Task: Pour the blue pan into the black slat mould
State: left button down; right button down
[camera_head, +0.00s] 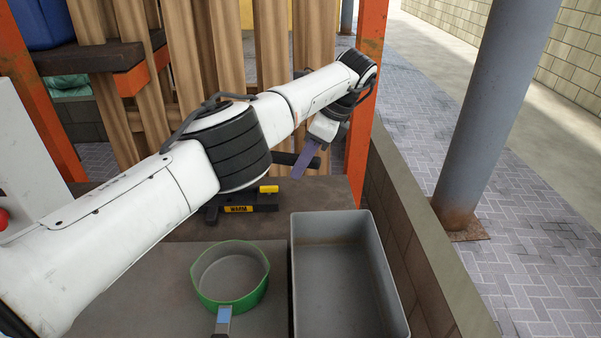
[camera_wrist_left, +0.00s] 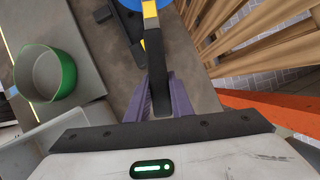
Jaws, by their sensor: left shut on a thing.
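My left gripper (camera_head: 307,160) reaches across the bench from the left; its purple fingers (camera_wrist_left: 166,95) show in the left wrist view. It is shut on the black handle (camera_wrist_left: 159,75) of the blue pan (camera_wrist_left: 128,3), which has a yellow band. Only a bit of the pan shows at the top edge of the left wrist view; its contents are out of sight. In the head view my arm hides the pan. A low black piece with a yellow "WARM" label (camera_head: 239,209) lies on the bench, partly behind my arm; I cannot tell if it is the slat mould. My right gripper is out of view.
A green pan (camera_head: 231,303) stands at the front of the bench, beside a deep grey bin (camera_head: 341,219). Upright wooden slats (camera_head: 272,60) and an orange post (camera_head: 366,130) stand behind. A low block wall (camera_head: 405,220) runs along the right.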

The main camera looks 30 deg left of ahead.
pick_arm(q)
jog(key=shift+w+a+f+b, duration=0.15)
jog(key=shift+a+f+b, duration=0.1)
jog(key=shift+f+b, duration=0.1)
notch_tip(320, 180, down, 3)
jog(key=shift+r+b, duration=0.1)
jog(key=shift+b, duration=1.05)
jog(key=shift+w+r+p, duration=0.15)
jog(key=shift+r+p, duration=0.2)
jog(key=shift+p, duration=0.65)
jog(key=shift+r+t+p, duration=0.2)
jog(key=shift+t+p, duration=0.3)
jog(key=shift+s, duration=0.2)
jog(key=shift+t+y, duration=0.3)
jog(key=shift+t, duration=0.1)
jog(key=shift+r, duration=0.1)
jog(key=shift+w, duration=0.1)
